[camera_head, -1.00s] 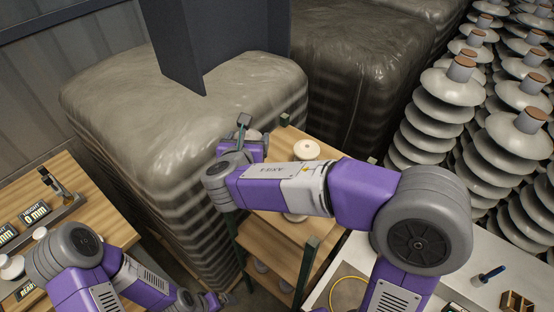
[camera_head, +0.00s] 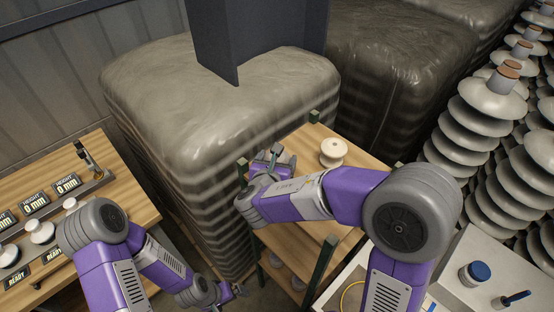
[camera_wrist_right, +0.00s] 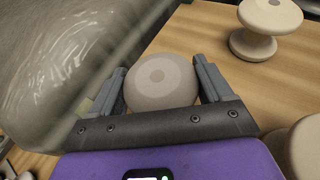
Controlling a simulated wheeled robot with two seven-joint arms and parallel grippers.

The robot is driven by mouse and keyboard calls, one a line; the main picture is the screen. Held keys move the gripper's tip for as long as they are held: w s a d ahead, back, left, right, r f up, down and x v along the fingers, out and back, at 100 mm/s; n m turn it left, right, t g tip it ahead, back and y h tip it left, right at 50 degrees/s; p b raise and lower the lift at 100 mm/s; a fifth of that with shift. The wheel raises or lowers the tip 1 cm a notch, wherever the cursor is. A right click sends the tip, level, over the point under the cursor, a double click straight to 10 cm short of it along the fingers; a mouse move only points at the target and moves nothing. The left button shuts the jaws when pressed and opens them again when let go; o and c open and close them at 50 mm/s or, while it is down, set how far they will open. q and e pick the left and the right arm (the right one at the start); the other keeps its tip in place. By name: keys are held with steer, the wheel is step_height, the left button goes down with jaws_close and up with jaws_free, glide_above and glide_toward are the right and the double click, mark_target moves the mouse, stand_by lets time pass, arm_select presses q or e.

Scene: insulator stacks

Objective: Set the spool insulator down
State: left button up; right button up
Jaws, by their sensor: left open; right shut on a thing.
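My right gripper (camera_head: 275,154) is shut on a pale spool insulator (camera_wrist_right: 160,82), seen end-on between the two fingers in the right wrist view. In the head view the gripper is over the left part of a wooden shelf's top board (camera_head: 318,187), and the held spool is mostly hidden. I cannot tell whether the spool touches the board. Another spool (camera_head: 333,152) stands upright on the board to the right, and also shows in the right wrist view (camera_wrist_right: 268,28). My left gripper (camera_head: 236,290) is open and empty, low beside the shelf.
Green corner posts (camera_head: 315,117) rise at the shelf. A wrapped pallet load (camera_head: 215,100) stands close on its left. A wooden bench with height gauges (camera_head: 38,204) is at the left. A white table (camera_head: 455,290) is at lower right, near tall insulator stacks (camera_head: 483,135).

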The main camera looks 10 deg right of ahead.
steer(key=shift+f, duration=0.1)
steer(key=o, duration=1.4)
steer(key=shift+s+a+r, duration=0.15)
steer(key=shift+s+r, duration=0.05)
steer(key=shift+r, duration=0.05)
steer(key=v, duration=1.1)
steer(key=shift+s+b, duration=0.25)
steer(key=shift+b, duration=0.2)
steer(key=shift+r, duration=0.1)
